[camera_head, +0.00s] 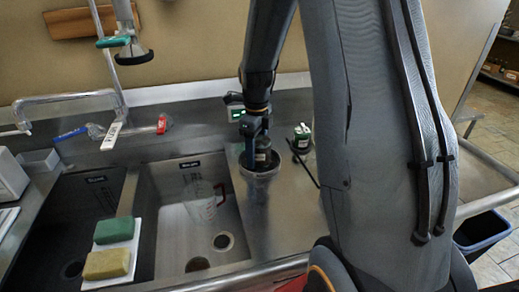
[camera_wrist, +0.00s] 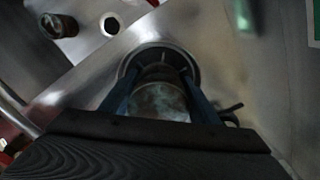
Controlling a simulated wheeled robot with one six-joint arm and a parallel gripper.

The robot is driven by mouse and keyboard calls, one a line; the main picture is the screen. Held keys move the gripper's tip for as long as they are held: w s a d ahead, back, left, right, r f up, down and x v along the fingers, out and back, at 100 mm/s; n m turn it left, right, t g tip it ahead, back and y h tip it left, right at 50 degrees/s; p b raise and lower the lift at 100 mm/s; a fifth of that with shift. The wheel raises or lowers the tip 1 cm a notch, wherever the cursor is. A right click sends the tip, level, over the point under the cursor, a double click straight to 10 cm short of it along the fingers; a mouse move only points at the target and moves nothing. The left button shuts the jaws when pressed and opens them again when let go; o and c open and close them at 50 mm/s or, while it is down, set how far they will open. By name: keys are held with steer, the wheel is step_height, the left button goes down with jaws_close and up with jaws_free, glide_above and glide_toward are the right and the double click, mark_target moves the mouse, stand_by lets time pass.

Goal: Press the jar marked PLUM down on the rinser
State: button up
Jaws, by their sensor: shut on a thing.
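My gripper (camera_head: 253,126) points down at the counter right of the sink, its blue fingers shut on a dark jar (camera_head: 262,150). In the wrist view the jar (camera_wrist: 158,98) sits between the two fingers, over or on the round rinser (camera_wrist: 170,52). In the head view the rinser (camera_head: 259,172) is a round fitting set in the steel counter, directly under the jar. I cannot tell whether the jar presses on it. The jar's label is too small to read, and my gripper hides part of the jar.
Another small jar (camera_head: 301,136) with a green label stands right of the rinser. The sink basin at left holds a clear measuring jug (camera_head: 202,204). A green sponge (camera_head: 113,231) and a yellow sponge (camera_head: 106,264) lie on a white strip. A faucet (camera_head: 70,98) stands behind.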

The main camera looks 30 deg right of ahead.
mark_target(257, 140)
steer(key=shift+r+p, duration=2.95)
steer(key=shift+r, duration=1.1)
steer(key=shift+s+f, duration=0.1)
